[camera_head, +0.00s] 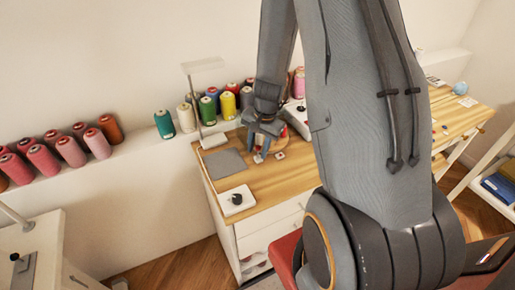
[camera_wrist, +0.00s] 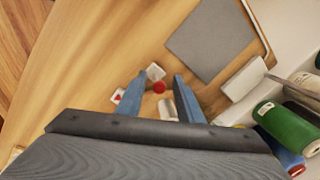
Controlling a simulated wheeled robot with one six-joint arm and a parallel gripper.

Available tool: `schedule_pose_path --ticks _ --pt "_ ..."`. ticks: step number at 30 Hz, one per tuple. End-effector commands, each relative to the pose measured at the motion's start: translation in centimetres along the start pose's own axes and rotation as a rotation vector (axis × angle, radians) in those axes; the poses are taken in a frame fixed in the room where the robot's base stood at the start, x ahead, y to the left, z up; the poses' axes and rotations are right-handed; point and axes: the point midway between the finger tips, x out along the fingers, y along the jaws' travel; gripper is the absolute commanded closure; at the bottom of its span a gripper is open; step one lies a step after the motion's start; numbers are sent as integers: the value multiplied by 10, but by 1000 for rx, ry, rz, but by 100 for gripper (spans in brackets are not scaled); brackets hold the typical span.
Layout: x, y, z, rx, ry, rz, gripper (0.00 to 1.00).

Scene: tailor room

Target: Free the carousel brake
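My gripper (camera_head: 261,154) is over the wooden table, with its blue fingers pointing down. In the wrist view its two fingers (camera_wrist: 160,82) are spread apart. A small round red knob (camera_wrist: 159,87) shows between the fingertips, with a gap on both sides; I cannot tell whether it belongs to the brake. A white block (camera_wrist: 155,72) lies just beyond it, and a white piece with a red mark (camera_wrist: 118,96) is left of the left finger.
The wooden table (camera_head: 262,184) carries a grey mat (camera_head: 224,163) and a white box with a black knob (camera_head: 237,200). Thread spools (camera_head: 164,124) stand on the ledge behind, and a green spool (camera_wrist: 288,127) is near my gripper's right. The table's front left is mostly clear.

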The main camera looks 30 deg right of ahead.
Motion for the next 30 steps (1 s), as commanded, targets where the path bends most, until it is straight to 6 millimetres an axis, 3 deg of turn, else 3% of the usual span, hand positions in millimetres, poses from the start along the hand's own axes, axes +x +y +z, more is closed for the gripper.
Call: schedule_pose_path --ticks 8,14,30 --pt "1 0 0 0 0 0 67" --pt "1 0 0 0 0 0 100" --pt "-4 -4 -1 3 -36 45 100"
